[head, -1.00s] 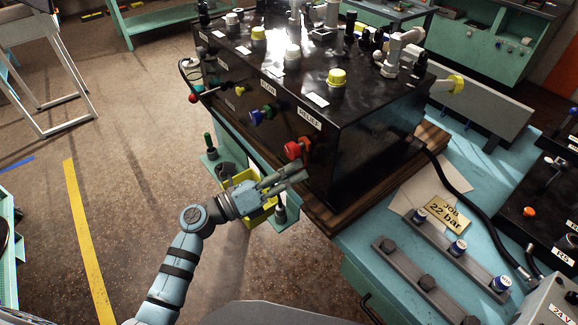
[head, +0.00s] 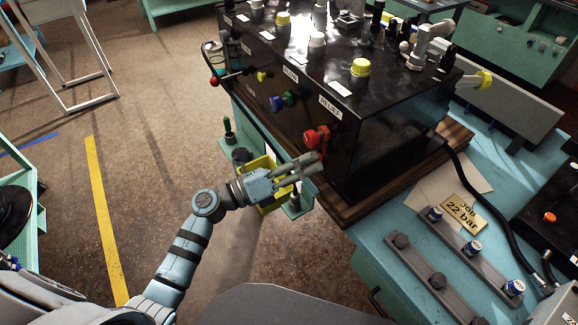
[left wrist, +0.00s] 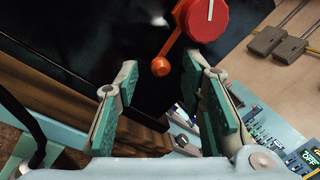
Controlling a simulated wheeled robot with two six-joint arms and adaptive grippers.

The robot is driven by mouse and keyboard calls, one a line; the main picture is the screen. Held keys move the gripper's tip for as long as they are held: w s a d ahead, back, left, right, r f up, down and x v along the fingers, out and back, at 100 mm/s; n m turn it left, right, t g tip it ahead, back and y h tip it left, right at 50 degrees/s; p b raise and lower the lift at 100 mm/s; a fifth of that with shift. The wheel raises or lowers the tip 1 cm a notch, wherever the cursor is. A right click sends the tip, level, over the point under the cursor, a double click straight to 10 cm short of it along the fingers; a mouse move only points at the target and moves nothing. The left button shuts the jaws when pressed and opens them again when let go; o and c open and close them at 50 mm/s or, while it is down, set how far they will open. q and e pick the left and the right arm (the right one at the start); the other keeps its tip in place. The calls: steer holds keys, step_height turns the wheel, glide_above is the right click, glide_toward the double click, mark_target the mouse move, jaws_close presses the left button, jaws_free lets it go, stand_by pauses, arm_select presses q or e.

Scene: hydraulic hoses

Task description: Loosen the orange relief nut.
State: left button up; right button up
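The orange relief nut (head: 324,133) sits behind a red knob (head: 311,140) on the front of the black hydraulic box, below the RELIEF label (head: 330,106). In the left wrist view the orange nut (left wrist: 179,14) shows partly behind the red knob (left wrist: 208,18), with an orange arm ending in a ball (left wrist: 161,67). My left gripper (head: 308,166) is just below the knob, apart from it as far as I can tell. Its green-padded fingers (left wrist: 160,100) are spread with nothing between them. My right gripper is not in view.
The black box (head: 395,130) stands on a wooden board (head: 440,160) on the teal bench. A yellow bin (head: 262,172) hangs below my left gripper. Blue and green knobs (head: 285,100) are farther left on the panel.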

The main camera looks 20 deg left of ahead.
arm_select(q)
steer(key=v, duration=1.1)
steer(key=shift+d, duration=0.1)
